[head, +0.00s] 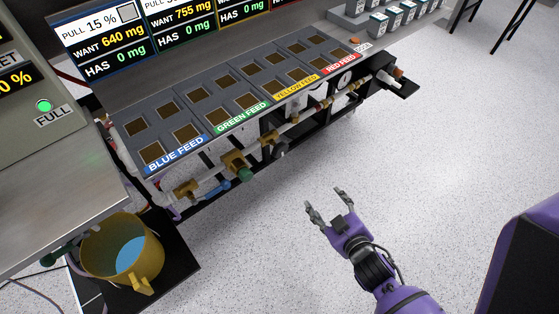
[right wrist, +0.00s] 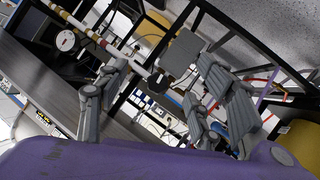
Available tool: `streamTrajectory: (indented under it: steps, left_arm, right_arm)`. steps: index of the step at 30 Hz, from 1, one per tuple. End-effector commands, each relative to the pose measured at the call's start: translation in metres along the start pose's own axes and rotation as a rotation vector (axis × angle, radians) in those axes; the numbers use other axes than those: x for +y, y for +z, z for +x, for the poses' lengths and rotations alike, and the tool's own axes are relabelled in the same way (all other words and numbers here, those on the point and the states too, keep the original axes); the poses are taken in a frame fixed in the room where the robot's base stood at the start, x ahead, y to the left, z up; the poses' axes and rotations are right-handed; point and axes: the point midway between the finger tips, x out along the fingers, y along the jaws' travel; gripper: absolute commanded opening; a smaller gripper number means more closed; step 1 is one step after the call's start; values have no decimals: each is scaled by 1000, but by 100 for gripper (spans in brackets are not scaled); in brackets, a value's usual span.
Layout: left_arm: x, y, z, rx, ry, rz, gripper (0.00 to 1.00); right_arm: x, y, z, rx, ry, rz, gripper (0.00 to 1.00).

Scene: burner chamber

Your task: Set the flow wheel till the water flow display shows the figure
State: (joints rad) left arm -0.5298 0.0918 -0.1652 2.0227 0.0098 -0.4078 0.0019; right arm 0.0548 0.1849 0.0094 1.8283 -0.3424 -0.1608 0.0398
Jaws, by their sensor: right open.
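My right gripper (head: 324,199) is open and empty over the bare floor in the head view, right of the feed bench and apart from it. Its grey fingers also show in the right wrist view (right wrist: 157,80), spread, with pipework and frame bars behind them. I cannot make out a flow wheel for certain in either view. A partly cut-off display (head: 14,84) at the left edge of the head view shows yellow digits ending in "0 %"; I cannot tell whether it is the water flow display. My left gripper is not in view.
The feed bench (head: 190,94) has blue, green, yellow and red sections, with valves and pipes along its front. A yellow bucket (head: 99,264) holding blue liquid stands at lower left. A green lamp (head: 44,105) is lit above "FULL". The floor around my right gripper is clear.

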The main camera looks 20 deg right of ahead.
Motion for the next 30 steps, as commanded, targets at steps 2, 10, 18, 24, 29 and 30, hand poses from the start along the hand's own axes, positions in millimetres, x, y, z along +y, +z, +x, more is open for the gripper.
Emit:
streamTrajectory:
  steps: [2,10,18,24,29,30]
  left_arm:
    - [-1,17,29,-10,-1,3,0]
    - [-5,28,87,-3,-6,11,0]
    - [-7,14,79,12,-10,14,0]
    - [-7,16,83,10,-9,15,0]
    - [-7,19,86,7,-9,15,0]
    - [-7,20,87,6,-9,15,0]
  right_arm:
    - [6,-4,46,99,37,-91,60]
    - [21,-54,140,436,108,-451,60]
    - [-2,-72,130,567,20,-614,60]
    - [-6,-85,153,569,18,-608,60]
    - [-10,-97,175,567,18,-607,60]
    - [-11,-100,179,567,18,-605,60]
